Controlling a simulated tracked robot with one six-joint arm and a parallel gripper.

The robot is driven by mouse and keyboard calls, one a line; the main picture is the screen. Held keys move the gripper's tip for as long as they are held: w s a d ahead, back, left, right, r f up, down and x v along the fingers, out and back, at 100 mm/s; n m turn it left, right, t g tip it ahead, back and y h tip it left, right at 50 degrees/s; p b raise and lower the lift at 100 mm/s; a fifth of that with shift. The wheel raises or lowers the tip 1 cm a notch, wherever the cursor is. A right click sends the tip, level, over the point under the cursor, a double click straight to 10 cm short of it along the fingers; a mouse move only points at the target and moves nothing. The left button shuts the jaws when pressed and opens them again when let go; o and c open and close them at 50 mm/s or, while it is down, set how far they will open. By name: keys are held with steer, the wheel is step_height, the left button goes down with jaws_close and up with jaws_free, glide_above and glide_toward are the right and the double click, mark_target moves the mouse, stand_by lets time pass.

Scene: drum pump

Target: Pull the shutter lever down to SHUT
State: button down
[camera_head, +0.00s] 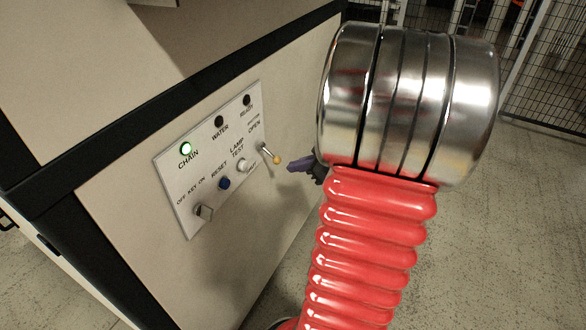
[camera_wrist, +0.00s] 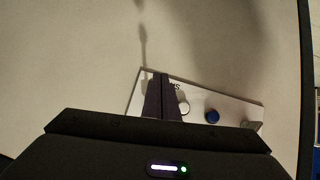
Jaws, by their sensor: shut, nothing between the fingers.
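The shutter lever (camera_head: 268,153), a thin metal stem with a yellowish knob, sticks out from the right end of the control panel (camera_head: 180,218). The OPEN label (camera_head: 254,127) is above its base and a small, hard-to-read label is below. The picture does not clearly show which end of its travel it is at. My gripper (camera_head: 292,165) is shut and empty, with its dark fingertips just right of the knob and a small gap seeming to lie between. In the wrist view the shut fingers (camera_wrist: 161,97) cover the panel's lever end, and the lever is hidden.
The panel also carries a lit green CHAIN lamp (camera_head: 186,149), dark WATER and READY lamps, a white lamp test button (camera_head: 243,166), a blue RESET button (camera_head: 224,183) and a key switch (camera_head: 204,212). The cabinet wall is close; open floor lies right, before a mesh fence (camera_head: 548,75).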

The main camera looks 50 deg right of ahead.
steer(key=s+d, duration=0.1)
steer(key=s, duration=0.9)
steer(key=shift+d+f, duration=0.15)
steer(key=shift+f, duration=0.25)
steer(key=shift+w, duration=0.1)
steer(key=w+a+r+g+y, duration=0.1)
steer(key=w+a+r+g, duration=0.15)
steer(key=a, duration=0.75)
steer(key=w+a+r+g+y, duration=0.15)
steer(key=w+a, duration=0.25)
steer(key=a, duration=0.6)
steer(key=s+a+r+m+h, duration=0.1)
steer(key=s+a+r, duration=0.1)
steer(key=a, duration=0.6)
steer(key=s+a+r+m+h, duration=0.2)
steer(key=a+r, duration=0.2)
steer(key=a, duration=0.4)
steer(key=shift+s+r+m+g, duration=0.15)
steer(key=shift+r+m+g, duration=0.15)
steer(key=shift+r+g, duration=0.1)
steer(key=shift+d+h, duration=0.1)
steer(key=shift+h, duration=0.15)
